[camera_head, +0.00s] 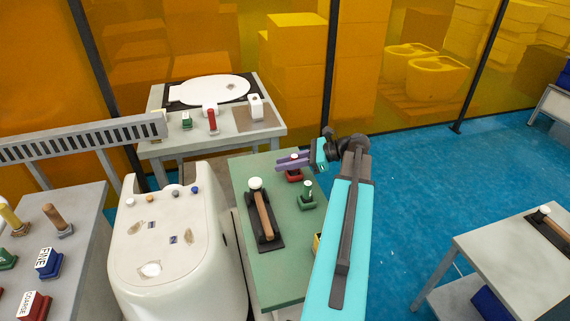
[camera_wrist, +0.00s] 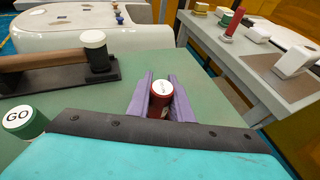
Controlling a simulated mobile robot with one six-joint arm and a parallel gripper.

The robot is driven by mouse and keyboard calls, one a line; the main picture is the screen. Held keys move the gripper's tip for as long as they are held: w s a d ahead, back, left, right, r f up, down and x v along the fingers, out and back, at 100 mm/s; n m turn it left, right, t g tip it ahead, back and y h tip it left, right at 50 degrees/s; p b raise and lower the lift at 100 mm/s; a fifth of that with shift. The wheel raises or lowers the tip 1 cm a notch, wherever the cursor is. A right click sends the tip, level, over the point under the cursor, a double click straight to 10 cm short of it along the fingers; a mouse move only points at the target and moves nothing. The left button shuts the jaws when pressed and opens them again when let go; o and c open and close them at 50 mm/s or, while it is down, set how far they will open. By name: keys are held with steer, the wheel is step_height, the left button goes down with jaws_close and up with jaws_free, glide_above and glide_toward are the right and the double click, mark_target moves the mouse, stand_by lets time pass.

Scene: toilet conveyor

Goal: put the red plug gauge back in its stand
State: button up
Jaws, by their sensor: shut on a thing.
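The red plug gauge (camera_wrist: 160,96), a red cylinder with a white lettered top, is between the two purple fingers of my gripper (camera_wrist: 153,97) in the wrist view. My gripper (camera_head: 292,161) is shut on it over the green table top. In the head view a red stand (camera_head: 294,176) shows just below the fingers. The fingers hide much of the gauge, so I cannot tell whether its lower end is inside the stand or just above it.
The green GO gauge (camera_head: 308,190) stands in its green stand close in front, and also shows in the wrist view (camera_wrist: 25,121). A wooden-handled tool on a black holder (camera_head: 264,220) lies to the left. A white toilet body (camera_head: 175,240) is further left.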

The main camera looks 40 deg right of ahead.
steer(key=o, duration=1)
steer(key=b+v, duration=0.2)
steer(key=v, duration=1.1)
steer(key=shift+s+d+r+b, duration=0.2)
steer(key=shift+s+r+b, duration=0.05)
steer(key=shift+b, duration=0.1)
steer(key=shift+s, duration=0.1)
